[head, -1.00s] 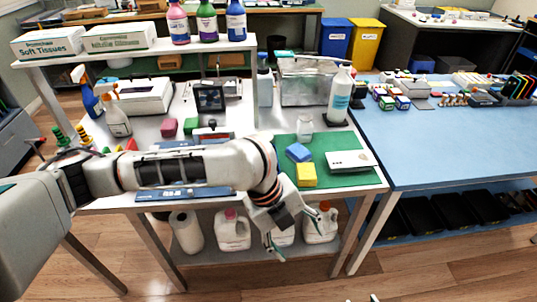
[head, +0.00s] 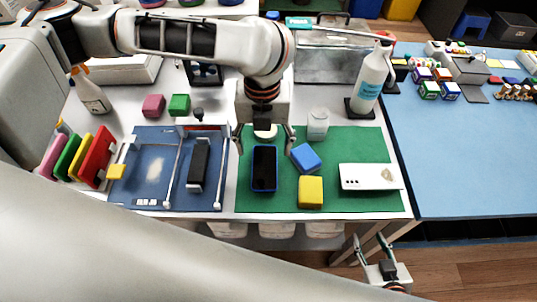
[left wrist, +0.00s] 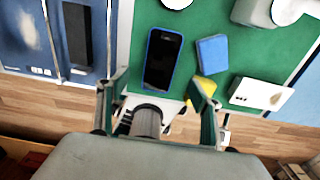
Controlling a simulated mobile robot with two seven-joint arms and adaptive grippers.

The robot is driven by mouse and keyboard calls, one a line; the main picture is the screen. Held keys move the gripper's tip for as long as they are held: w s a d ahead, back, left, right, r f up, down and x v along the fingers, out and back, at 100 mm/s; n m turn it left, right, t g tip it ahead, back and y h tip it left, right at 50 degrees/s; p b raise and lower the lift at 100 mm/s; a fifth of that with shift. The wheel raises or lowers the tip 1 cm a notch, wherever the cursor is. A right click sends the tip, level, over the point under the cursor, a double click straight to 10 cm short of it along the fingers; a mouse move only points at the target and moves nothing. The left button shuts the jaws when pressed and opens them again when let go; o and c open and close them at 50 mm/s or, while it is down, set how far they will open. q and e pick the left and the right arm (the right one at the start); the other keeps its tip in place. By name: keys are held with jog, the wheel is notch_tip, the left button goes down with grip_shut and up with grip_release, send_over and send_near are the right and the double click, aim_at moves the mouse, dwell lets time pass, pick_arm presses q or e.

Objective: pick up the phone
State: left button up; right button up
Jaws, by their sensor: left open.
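A dark phone with a blue edge (head: 264,168) lies flat on the green mat (head: 336,142), screen up. It also shows in the left wrist view (left wrist: 162,58). My left gripper (head: 264,140) is open and points down over the phone's far end in the head view, one finger to each side of it. In the left wrist view its open fingers (left wrist: 158,80) also stand to either side of the phone, apart from it. My right gripper (head: 369,240) is empty and open, low in front of the table edge.
A blue block (head: 306,158) lies close right of the phone, with a yellow block (head: 310,192) nearer. A white slab (head: 370,177) lies further right. A clear jar (head: 318,124) stands behind. A blue tray with a fixture (head: 150,170) is left of the mat.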

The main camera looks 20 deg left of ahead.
aim_at(265, 166)
pick_arm(q)
jog(key=shift+s+f, duration=0.25)
jog(key=shift+f, duration=0.75)
jog(key=f, duration=0.1)
jog(key=f+b, duration=0.1)
jog(key=f, duration=0.3)
jog(key=shift+w+f, duration=0.15)
jog(key=shift+w, duration=0.1)
jog(key=c, duration=1.3)
